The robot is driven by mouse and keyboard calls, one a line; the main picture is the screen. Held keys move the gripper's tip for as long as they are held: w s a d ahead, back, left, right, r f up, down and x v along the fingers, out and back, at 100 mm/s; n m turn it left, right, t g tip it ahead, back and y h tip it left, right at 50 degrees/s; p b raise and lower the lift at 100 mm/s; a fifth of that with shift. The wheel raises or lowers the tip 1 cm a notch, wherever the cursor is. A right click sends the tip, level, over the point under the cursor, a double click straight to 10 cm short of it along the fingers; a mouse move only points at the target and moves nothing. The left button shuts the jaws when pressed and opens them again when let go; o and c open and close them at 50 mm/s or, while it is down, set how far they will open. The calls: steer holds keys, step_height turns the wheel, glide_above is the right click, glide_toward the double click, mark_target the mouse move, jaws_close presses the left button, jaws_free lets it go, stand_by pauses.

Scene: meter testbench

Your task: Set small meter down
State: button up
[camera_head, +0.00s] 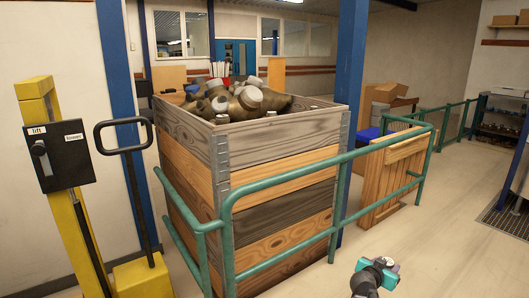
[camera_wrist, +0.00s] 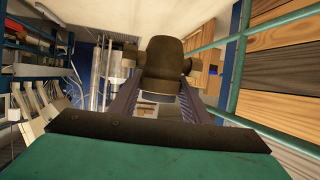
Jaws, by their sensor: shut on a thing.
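The small meter (camera_wrist: 164,62) is a dark brown, rounded body with short stubs on both sides, seen in the wrist view. My gripper (camera_wrist: 160,88) is shut on it, with a finger on each side. My teal gripper also shows small at the bottom right of the head view (camera_head: 385,270), in front of the green railing and over the floor. In that view I cannot clearly make out the meter. No surface touches the meter in the wrist view.
A tall wooden crate (camera_head: 280,190) heaped with brass meters (camera_head: 240,100) stands behind a green railing (camera_head: 285,178). A yellow lift post (camera_head: 40,100) with a black control box is at left. A wooden pallet (camera_head: 395,180) leans beyond the railing. The floor at right is open.

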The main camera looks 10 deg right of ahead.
steer(key=w+a+r+n+t+y, duration=0.2)
steer(key=w+a+r+n+y, duration=0.4)
steer(key=a, duration=0.7)
steer(key=w+a+r+n+t+y+b, duration=0.15)
steer(key=w+a+r, duration=0.35)
steer(key=a+r, duration=0.65)
steer(key=w+a+r+n+t+y, duration=0.2)
steer(key=w+a+r+n+y, duration=0.25)
steer(key=a, duration=1.05)
step_height(320, 180, up, 17)
steer(key=m+p, duration=0.1)
steer(key=p, duration=1.6)
steer(key=shift+w+h, duration=0.3)
steer(key=shift+h, duration=0.1)
steer(key=shift+d, duration=0.1)
step_height(320, 180, up, 17)
steer(key=p, duration=1.7)
steer(key=shift+f, duration=0.1)
steer(key=shift+d, duration=0.15)
